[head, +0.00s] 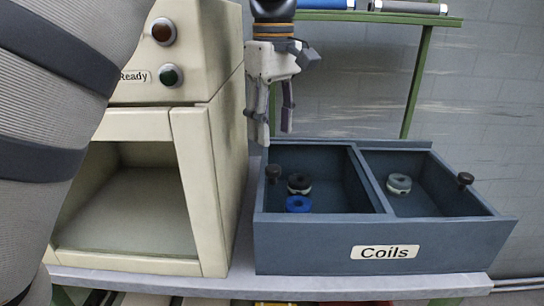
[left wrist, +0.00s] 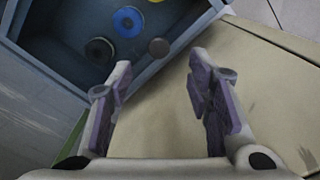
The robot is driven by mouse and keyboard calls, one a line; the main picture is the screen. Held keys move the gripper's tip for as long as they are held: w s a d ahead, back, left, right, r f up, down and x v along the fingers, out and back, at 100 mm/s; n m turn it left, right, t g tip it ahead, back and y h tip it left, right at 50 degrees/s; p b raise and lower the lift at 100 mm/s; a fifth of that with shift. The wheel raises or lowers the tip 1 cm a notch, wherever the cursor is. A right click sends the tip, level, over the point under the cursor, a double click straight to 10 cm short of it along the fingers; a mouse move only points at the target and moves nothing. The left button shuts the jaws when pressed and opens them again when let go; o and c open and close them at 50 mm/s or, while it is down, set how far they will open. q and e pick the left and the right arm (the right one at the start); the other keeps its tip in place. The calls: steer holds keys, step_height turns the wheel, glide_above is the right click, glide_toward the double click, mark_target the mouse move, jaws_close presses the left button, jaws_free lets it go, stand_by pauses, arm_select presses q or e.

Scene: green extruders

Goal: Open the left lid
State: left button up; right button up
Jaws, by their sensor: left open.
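The blue-grey box labelled "Coils" (head: 320,252) has a left and a right compartment. A black knob (head: 273,172) stands at the left compartment's left side; it also shows in the left wrist view (left wrist: 158,47). A second black knob (head: 465,180) stands at the right compartment's right side. I cannot clearly make out the lid panels. My left gripper (head: 277,136) is open and empty, pointing down above the left knob and apart from it. In the left wrist view, the knob appears between and beyond the fingertips (left wrist: 161,64). My right gripper is not in view.
A dark coil (head: 299,185) and a blue coil (head: 298,204) show in the left compartment, a grey-green coil (head: 398,184) in the right. A cream machine (head: 225,170) stands close left of the box. A green-framed shelf (head: 418,80) stands behind.

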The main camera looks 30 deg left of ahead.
mark_target(273, 167)
arm_select(q)
step_height(273, 167, down, 8)
steer(key=shift+w, duration=0.1)
jaws_close()
